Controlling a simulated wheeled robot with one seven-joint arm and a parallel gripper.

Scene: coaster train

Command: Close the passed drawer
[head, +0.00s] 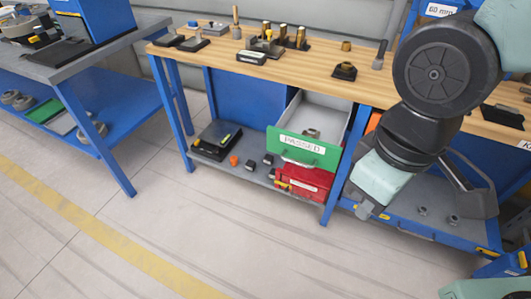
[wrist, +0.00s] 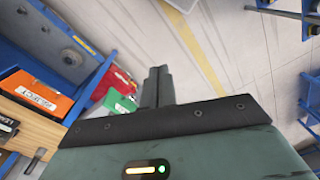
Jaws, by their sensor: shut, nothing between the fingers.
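The passed drawer has a green front labelled PASSED (head: 303,149) and hangs under the wooden workbench. It is pulled well open, its grey inside showing, with a small part in it. Its green front also shows in the wrist view (wrist: 121,101), partly hidden by my gripper. My gripper (head: 367,210) is to the right of the drawer and apart from it, in front of the bench's right section. In the wrist view its fingers (wrist: 158,84) are together and empty.
An orange drawer front (wrist: 38,95) is at the left in the wrist view. A blue bench leg (head: 346,165) stands between drawer and gripper. The floor in front (head: 220,235) is clear.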

